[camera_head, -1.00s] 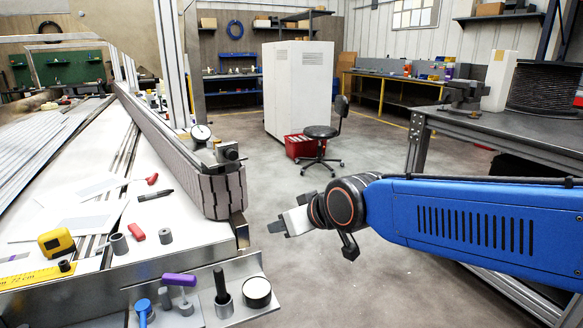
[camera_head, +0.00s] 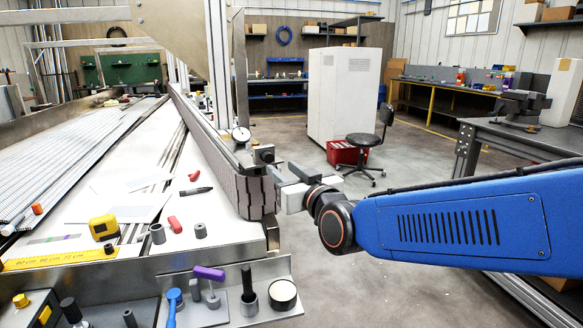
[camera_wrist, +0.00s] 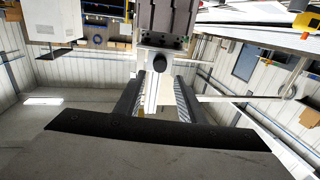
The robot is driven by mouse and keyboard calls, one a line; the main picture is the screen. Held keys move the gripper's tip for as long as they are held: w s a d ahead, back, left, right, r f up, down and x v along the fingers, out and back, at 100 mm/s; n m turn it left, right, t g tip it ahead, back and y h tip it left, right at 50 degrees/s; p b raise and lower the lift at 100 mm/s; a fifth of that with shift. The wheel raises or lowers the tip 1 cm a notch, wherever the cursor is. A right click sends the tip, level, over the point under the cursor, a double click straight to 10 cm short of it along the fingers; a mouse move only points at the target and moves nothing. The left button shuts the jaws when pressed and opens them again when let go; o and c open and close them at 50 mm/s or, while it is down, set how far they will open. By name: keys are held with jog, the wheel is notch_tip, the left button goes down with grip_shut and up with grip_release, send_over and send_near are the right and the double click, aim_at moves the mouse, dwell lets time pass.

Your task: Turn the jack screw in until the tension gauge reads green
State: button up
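The tension gauge (camera_head: 240,134), a small round white dial, stands on top of the near end of the conveyor frame. Its needle and colours are too small to read. A dark jack screw block (camera_head: 263,154) sits just right of it. My gripper (camera_head: 284,174) is close to the right of the belt's rounded end, slightly below the block. In the wrist view my gripper (camera_wrist: 164,84) has its two fingers apart. A dark round screw head (camera_wrist: 163,63) shows just beyond the fingertips, below the block (camera_wrist: 162,41). I cannot tell whether the fingers touch it.
The grey belt (camera_head: 257,196) wraps the frame's end beside my gripper. A tape measure (camera_head: 103,228), a marker (camera_head: 197,191) and small parts lie on the white bed. A metal shelf with a purple-handled tool (camera_head: 208,273) is in front.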

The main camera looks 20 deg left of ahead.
aim_at(269, 158)
jog(key=x, duration=0.8)
jog(key=shift+w+a, duration=0.1)
jog(key=shift+a, duration=0.05)
jog(key=c, duration=0.9)
jog(key=m, duration=0.3)
jog(key=shift+m, duration=0.4)
jog(key=m, duration=0.4)
jog(key=shift+m, duration=0.4)
jog(key=m, duration=0.5)
jog(key=shift+m, duration=1.7)
grip_shut()
jog(key=o, duration=1.1)
grip_release()
